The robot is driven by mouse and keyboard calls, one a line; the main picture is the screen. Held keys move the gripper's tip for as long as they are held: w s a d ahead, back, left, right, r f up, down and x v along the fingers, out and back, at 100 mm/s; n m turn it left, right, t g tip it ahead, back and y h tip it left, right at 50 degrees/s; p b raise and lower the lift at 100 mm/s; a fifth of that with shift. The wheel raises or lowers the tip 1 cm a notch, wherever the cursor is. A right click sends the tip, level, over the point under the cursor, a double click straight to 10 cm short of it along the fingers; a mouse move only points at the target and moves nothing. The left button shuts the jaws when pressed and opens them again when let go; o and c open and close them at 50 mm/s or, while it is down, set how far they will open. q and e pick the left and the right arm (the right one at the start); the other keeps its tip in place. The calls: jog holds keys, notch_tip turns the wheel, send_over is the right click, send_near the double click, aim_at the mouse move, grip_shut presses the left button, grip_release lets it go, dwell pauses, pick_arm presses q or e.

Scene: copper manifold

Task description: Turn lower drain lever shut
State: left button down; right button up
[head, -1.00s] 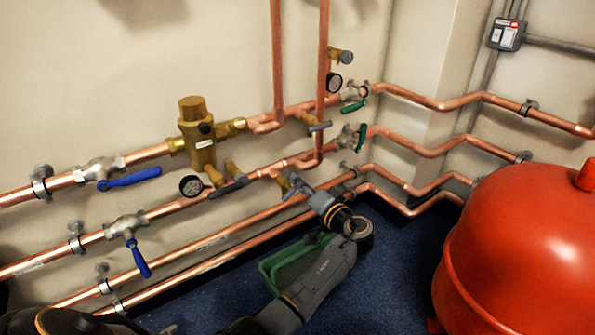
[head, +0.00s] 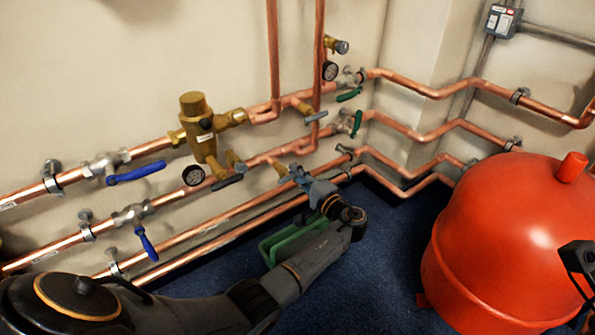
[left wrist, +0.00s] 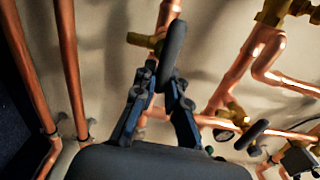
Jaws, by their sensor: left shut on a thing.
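The lower drain valve (head: 281,168) is a small brass fitting on the lower mixed pipe; it also shows in the left wrist view (left wrist: 140,40). Its dark grey lever (left wrist: 173,48) stands between the fingers of my left gripper (left wrist: 166,88) in the left wrist view. My left gripper (head: 302,176) is shut on this lever, close to the wall pipes. In the head view the gripper hides most of the lever, so its exact angle to the pipe is hard to tell. A black part at the right edge (head: 577,260) looks like my right gripper, cut off by the frame.
Other grey levers sit close by, one at left (head: 228,181) and one above right (head: 316,117). Blue-handled valves (head: 136,173) are further left, green-handled ones (head: 349,95) to the right. A large red tank (head: 500,235) fills the right side. Blue floor lies between.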

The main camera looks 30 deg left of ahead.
dwell(0.4)
pick_arm(q)
jog(key=c, duration=1.4)
grip_release()
jog(key=shift+f, duration=0.1)
jog(key=v, duration=1.2)
